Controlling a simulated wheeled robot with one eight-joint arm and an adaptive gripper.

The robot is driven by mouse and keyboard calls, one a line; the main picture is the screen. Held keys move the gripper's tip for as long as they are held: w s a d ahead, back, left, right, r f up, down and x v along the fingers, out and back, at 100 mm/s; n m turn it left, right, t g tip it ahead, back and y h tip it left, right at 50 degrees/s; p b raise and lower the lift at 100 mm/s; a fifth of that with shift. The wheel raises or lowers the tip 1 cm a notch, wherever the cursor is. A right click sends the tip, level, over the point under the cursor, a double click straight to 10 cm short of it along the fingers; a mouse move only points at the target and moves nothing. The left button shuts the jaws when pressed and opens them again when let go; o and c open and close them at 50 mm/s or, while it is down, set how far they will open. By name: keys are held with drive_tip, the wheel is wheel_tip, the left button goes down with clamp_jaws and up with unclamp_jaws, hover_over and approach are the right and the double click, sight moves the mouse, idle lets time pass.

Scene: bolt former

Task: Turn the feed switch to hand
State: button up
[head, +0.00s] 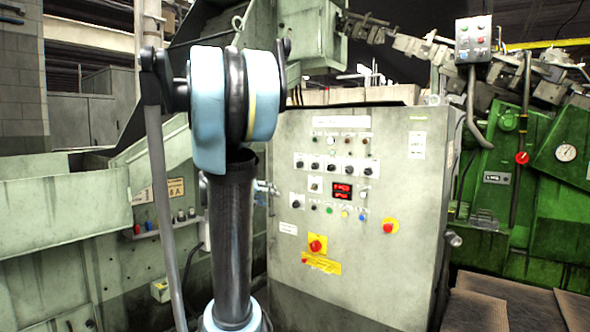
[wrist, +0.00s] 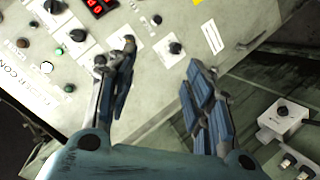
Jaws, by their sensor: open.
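The grey control panel (head: 385,262) faces me in the head view, with several black rotary switches (head: 331,166) in a row. Single black switches sit left of the red display (head: 342,191) and at the lower left (head: 296,202). The labels are too small to read, so I cannot tell which is the feed switch or where it points. In the wrist view the panel appears turned, with a black knob on a white plate (wrist: 77,35) and another (wrist: 175,47). My gripper (wrist: 160,60) is open and empty over the panel. Its left finger hides part of the panel. The head view does not show it.
A grey button box (head: 473,40) stands at upper right. In the wrist view, a small white box with a knob (wrist: 283,118) lies beyond the panel edge.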

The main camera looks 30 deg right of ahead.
sight(297, 165)
drive_tip(key=w+d+r+t+h, duration=0.2)
drive_tip(key=w+d+r+h, duration=0.2)
drive_tip(key=w+d+r, duration=0.5)
drive_tip(key=x, duration=0.5)
drive_tip(key=f+x, duration=0.1)
drive_tip(key=x, duration=0.4)
drive_tip(key=w+x, duration=0.1)
drive_tip(key=x, duration=0.5)
drive_tip(key=shift+a+f, duration=0.15)
drive_tip(key=shift+f, duration=0.15)
